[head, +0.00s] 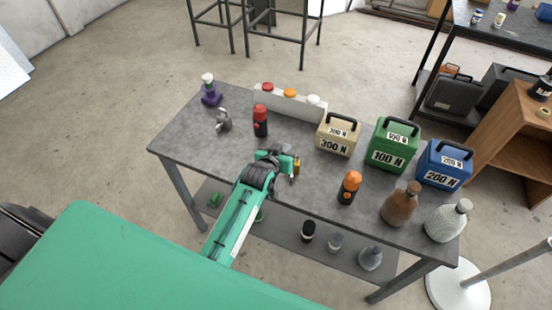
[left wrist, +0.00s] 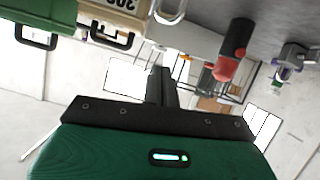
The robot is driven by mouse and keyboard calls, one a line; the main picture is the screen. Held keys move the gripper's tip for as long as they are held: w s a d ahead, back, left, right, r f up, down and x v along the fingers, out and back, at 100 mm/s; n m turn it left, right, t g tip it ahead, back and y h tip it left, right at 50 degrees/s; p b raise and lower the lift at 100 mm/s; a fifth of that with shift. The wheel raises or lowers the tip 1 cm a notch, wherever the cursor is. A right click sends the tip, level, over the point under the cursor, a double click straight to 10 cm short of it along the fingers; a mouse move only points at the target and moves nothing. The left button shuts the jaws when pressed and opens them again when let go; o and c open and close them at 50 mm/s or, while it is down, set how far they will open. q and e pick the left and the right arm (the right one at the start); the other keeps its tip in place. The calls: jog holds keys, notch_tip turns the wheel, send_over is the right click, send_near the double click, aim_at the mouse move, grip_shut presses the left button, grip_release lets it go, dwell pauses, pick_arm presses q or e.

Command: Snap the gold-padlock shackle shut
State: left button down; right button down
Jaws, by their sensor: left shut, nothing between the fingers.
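The gold padlock (head: 296,171) stands on the grey table, small and partly hidden by my left gripper, just to the gripper's right in the head view. A silver shackle loop (left wrist: 170,10) shows at the top edge of the left wrist view, cut off by the frame; its gold body is not seen there. I cannot tell how far the shackle sits in the body. My left gripper (head: 289,162) is shut and empty, close beside the padlock; whether they touch is unclear. Its dark closed fingers (left wrist: 161,84) show in the left wrist view. My right gripper is not in view.
Red-black (head: 260,120) and orange-black (head: 349,187) bottles stand either side. Tan (head: 338,147), green (head: 393,158) and blue (head: 445,180) weights line the back right, with a white block (head: 270,103) at the back. Brown (head: 400,205) and grey (head: 445,222) flasks stand front right. The left front tabletop is clear.

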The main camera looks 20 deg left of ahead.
pick_arm(q)
jog(key=b+v, duration=0.2)
jog(key=v, duration=0.4)
jog(key=shift+s, duration=0.3)
jog(key=shift+r, duration=0.2)
